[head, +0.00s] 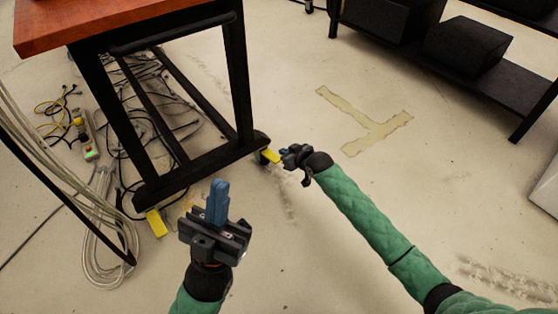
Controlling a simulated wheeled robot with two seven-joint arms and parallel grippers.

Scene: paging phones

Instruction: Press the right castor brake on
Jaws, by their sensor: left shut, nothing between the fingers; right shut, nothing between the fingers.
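The right castor brake is a small yellow pedal (269,156) at the right end of the foot of a black-framed bench. Its castor is mostly hidden by the frame. My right gripper (284,151) is shut and empty, with its blue fingertips right beside the pedal's right side. I cannot tell whether they touch it, or whether the pedal is up or down. A second yellow pedal (156,223) shows at the left end of the same foot. My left gripper (219,190) is shut and empty, fingers pointing away from me, to the right of that left pedal.
The bench has a reddish-brown top (110,22). A black shelf (480,80) with dark boxes stands at the upper right. The floor around the yellow tape mark (375,130) is clear.

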